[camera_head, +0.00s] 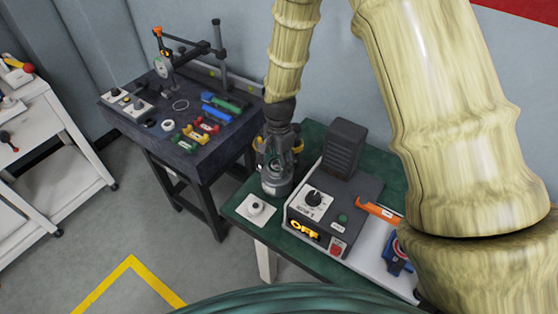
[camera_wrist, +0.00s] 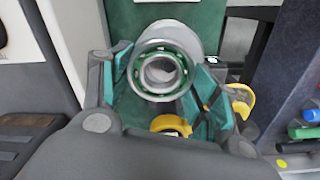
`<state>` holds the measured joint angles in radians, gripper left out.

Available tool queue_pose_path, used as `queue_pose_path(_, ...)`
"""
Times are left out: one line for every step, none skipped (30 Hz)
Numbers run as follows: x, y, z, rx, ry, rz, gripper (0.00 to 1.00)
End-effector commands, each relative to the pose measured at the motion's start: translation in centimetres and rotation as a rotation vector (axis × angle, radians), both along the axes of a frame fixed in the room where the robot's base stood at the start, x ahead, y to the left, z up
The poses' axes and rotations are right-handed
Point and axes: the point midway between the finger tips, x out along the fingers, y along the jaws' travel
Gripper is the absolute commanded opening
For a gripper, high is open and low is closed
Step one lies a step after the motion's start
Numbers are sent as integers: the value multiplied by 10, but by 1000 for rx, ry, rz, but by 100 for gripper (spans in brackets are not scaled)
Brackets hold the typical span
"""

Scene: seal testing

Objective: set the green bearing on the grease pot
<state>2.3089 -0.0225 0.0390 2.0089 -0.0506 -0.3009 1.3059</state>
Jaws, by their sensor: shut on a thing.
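My gripper (camera_wrist: 162,82) is shut on the green bearing (camera_wrist: 182,58), a metal ring with a green cage, seen between its dark green-padded fingers in the wrist view. The grease pot looks to be the grey metal cylinder (camera_head: 276,184) at the left of the green table in the head view. It also shows directly beyond the bearing in the wrist view (camera_wrist: 183,28). In the head view my gripper (camera_head: 278,160) is right over the pot and hides the bearing. I cannot tell whether bearing and pot touch.
A control box (camera_head: 330,205) reading OFF stands close right of the pot. A white plate with a knob (camera_head: 257,209) lies in front of it. Yellow parts (camera_wrist: 240,100) show beside the fingers. A dark bench (camera_head: 190,135) with coloured tools stands to the left.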

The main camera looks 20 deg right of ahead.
Motion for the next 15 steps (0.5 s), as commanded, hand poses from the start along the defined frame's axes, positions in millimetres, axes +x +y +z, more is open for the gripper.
queue_pose_path(0, 0, 0, 0, 0, 0, 28)
queue_pose_path(1, 0, 0, 0, -1, 0, 28)
queue_pose_path(1, 0, 0, 0, -1, 0, 28)
queue_pose_path(1, 0, 1, 0, 0, 0, 28)
queue_pose_path(1, 0, 1, 0, 0, 0, 28)
queue_pose_path(2, 0, 1, 0, 0, 0, 28)
queue_pose_path(2, 0, 1, 0, 0, 0, 28)
queue_pose_path(3, 0, 1, 0, 0, 0, 28)
queue_pose_path(3, 0, 1, 0, 0, 0, 28)
queue_pose_path(4, 0, 1, 0, 0, 0, 28)
queue_pose_path(4, 0, 1, 0, 0, 0, 28)
queue_pose_path(5, 0, 1, 0, 0, 0, 28)
queue_pose_path(5, 0, 1, 0, 0, 0, 28)
queue_pose_path(6, 0, 1, 0, 0, 0, 28)
queue_pose_path(6, 0, 1, 0, 0, 0, 28)
